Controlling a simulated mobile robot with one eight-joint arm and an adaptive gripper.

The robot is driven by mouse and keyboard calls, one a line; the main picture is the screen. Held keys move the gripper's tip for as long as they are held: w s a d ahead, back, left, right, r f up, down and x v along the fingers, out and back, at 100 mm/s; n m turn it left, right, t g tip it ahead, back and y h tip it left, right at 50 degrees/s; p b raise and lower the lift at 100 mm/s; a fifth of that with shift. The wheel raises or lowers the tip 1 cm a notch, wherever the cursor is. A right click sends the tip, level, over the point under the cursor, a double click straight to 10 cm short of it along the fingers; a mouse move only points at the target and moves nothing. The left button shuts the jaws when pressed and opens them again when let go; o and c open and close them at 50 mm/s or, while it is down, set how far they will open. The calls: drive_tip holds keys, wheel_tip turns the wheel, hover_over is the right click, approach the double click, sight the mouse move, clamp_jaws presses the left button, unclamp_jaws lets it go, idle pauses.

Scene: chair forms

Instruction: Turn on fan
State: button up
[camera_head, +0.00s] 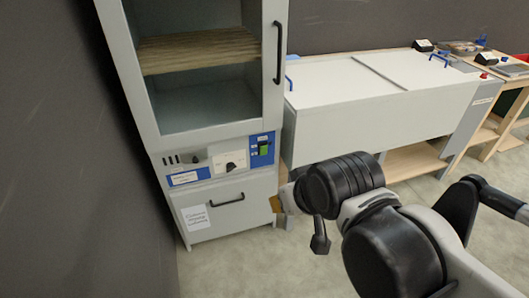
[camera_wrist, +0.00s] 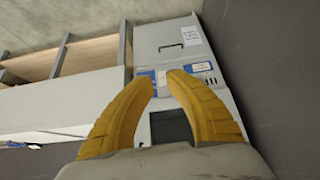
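No separate fan can be made out. A tall grey cabinet (camera_head: 218,190) stands at left in the head view, with a control panel (camera_head: 222,160) below its glazed door. The panel has a white dial plate (camera_head: 232,162), small dark controls at its left and a blue section with a green display (camera_head: 264,148). The panel also shows upside down in the wrist view (camera_wrist: 161,74), partly behind the fingers. My gripper (camera_wrist: 161,77) is open and empty, with its yellow fingers apart. In the head view, my gripper (camera_head: 277,203) is mostly hidden by my wrist, right of the cabinet's lower part.
A long white chest-like unit (camera_head: 380,105) stands right of the cabinet. Wooden workbenches (camera_head: 509,84) with small items stand at far right. A drawer front with a black handle (camera_head: 227,199) is below the panel. A dark wall is at left; the floor (camera_head: 290,262) in front is clear.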

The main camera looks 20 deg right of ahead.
drive_tip(key=w+m, duration=0.1)
drive_tip(key=w, duration=0.3)
drive_tip(key=w+d+r+m+p, duration=0.1)
drive_tip(key=w+m, duration=0.1)
drive_tip(key=w, duration=0.3)
drive_tip(key=w+d+r+m, duration=0.1)
drive_tip(key=w, duration=0.3)
drive_tip(key=shift+w+m+t, duration=0.15)
drive_tip(key=shift+m+t, duration=0.25)
clamp_jaws()
drive_tip(key=w+d+f+m+t+p, duration=0.1)
drive_tip(key=w+d+f+m, duration=0.15)
drive_tip(key=w, duration=0.35)
drive_tip(key=w+d+f+m+p, duration=0.1)
drive_tip(key=w+f+m, duration=0.15)
drive_tip(key=w, duration=0.35)
drive_tip(key=w+d+f+m+p, duration=0.1)
drive_tip(key=w+d+f+m, duration=0.3)
drive_tip(key=f, duration=0.6)
drive_tip(key=w+d+f+m+t+p, duration=0.1)
drive_tip(key=w+d+f+m, duration=0.3)
drive_tip(key=f, duration=0.6)
drive_tip(key=shift+w+d+m+t, duration=0.2)
drive_tip(key=shift+w+m+t, duration=0.1)
drive_tip(key=shift+w, duration=0.9)
